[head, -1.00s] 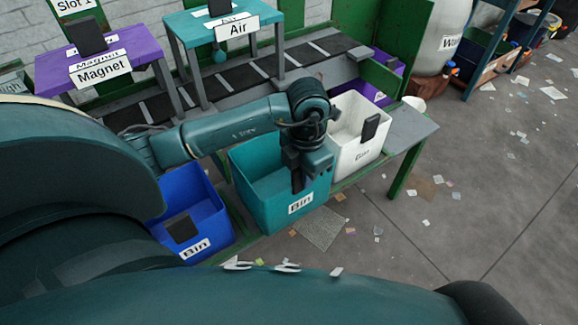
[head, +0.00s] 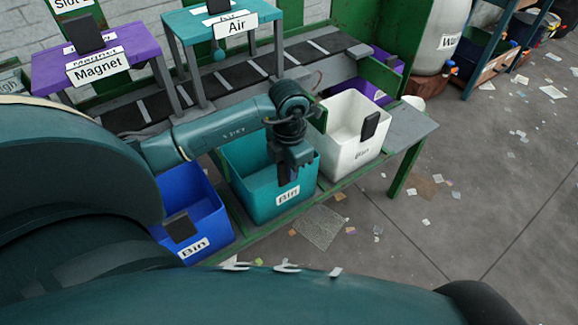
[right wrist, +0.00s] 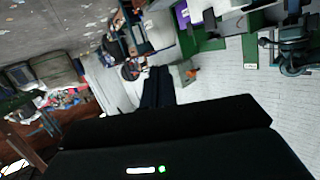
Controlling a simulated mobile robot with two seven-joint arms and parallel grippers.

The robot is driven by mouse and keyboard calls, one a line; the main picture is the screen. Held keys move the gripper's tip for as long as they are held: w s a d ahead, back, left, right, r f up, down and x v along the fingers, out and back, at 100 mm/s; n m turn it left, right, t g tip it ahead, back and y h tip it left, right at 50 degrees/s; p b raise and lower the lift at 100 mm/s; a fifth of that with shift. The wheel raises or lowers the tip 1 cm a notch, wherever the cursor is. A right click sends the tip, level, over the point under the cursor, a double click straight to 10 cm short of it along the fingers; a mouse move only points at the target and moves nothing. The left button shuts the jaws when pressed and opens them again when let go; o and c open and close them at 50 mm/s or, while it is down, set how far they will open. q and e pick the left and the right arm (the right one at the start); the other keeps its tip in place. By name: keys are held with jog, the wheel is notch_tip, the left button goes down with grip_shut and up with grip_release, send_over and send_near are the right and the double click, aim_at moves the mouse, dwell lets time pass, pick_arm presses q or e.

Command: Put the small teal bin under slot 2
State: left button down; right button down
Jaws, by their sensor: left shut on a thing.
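The small teal bin (head: 255,205), labelled "Bin", is in the head view between the blue bin and the white bin, by the green front rail of the stand. It looks upright. My left gripper (head: 292,172) is shut on its near right wall, from above. I cannot tell whether the bin's base rests on the stand. A slot sign (head: 72,4) is cut off at the top left; its number cannot be read, and no slot 2 sign is readable. My right gripper's dark parts (right wrist: 157,88) show in the right wrist view, but its jaws are unclear.
The blue bin (head: 184,220) stands left and the white bin (head: 345,153) right of the teal one, both close. Behind run the dark belt (head: 245,77), the purple Magnet table (head: 135,50) and the teal Air table (head: 180,22). The floor at right has scattered scraps.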

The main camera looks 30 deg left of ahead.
pick_arm(q)
jog(key=c, duration=1.5)
grip_release()
jog(key=shift+o, duration=0.2)
jog(key=shift+r+p, duration=0.2)
jog(key=shift+p, duration=0.1)
notch_tip(320, 180, up, 12)
jog(key=shift+f+p, duration=0.1)
jog(key=shift+p, duration=0.5)
pick_arm(e)
jog(key=shift+w+a+f+g, duration=0.15)
jog(key=shift+w+a+g, duration=0.05)
jog(key=shift+a+g, duration=0.15)
